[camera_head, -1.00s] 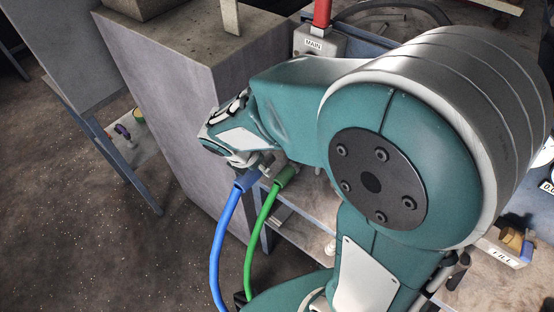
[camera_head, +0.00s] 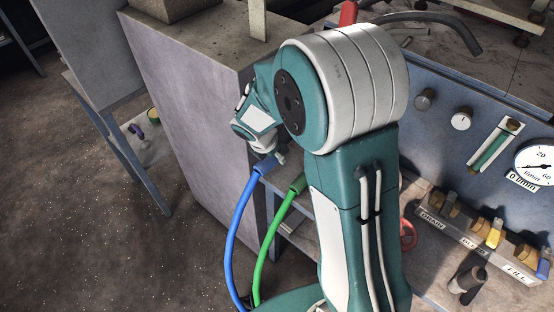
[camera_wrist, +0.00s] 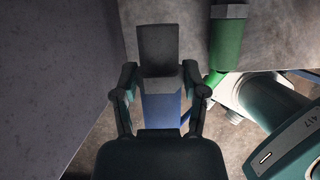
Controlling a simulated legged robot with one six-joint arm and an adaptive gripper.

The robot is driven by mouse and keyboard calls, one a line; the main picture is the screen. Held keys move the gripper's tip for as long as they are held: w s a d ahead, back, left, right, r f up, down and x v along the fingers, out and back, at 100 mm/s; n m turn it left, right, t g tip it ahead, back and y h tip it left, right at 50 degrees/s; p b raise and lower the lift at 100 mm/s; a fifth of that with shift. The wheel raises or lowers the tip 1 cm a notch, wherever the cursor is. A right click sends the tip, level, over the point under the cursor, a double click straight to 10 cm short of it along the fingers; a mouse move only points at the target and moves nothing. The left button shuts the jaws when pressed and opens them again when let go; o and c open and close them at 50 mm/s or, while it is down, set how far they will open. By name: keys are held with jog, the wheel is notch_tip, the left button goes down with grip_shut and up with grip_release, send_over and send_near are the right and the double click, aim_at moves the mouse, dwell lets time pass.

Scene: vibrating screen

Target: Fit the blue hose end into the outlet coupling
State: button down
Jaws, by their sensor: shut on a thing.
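The blue hose (camera_head: 233,228) rises in a curve from the lower middle of the head view to its blue end (camera_head: 265,167), at my gripper (camera_head: 268,152). In the wrist view, my gripper (camera_wrist: 161,88) is shut on the blue hose end (camera_wrist: 161,110), with a finger on either side. A dark grey fitting (camera_wrist: 157,45) extends beyond the fingers. In the head view the fingers are small and partly hidden by my wrist. I cannot pick out the outlet coupling in either view; my arm covers part of the machine.
A green hose (camera_head: 272,232) stands just right of the blue one; its end (camera_wrist: 228,45) shows in the wrist view. A large grey block (camera_head: 190,110) is close on the left. A panel with a round gauge (camera_head: 541,160) and labelled valves (camera_head: 494,232) is at right.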

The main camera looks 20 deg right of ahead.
aim_at(278, 166)
jog(key=x, duration=0.3)
jog(key=w+x, duration=0.1)
jog(key=x, duration=0.2)
jog(key=shift+w+d+f, duration=0.15)
jog(key=shift+w+d, duration=0.1)
jog(key=shift+w, duration=0.05)
jog(key=shift+a+f, duration=0.15)
jog(key=shift+f, duration=0.05)
jog(key=shift+a, duration=0.45)
jog(key=shift+f, duration=0.1)
jog(key=shift+c, duration=2.1)
grip_release()
jog(key=shift+d+f, duration=0.1)
jog(key=shift+d, duration=0.1)
jog(key=o, duration=0.3)
jog(key=shift+d, duration=0.2)
jog(key=shift+a, duration=0.25)
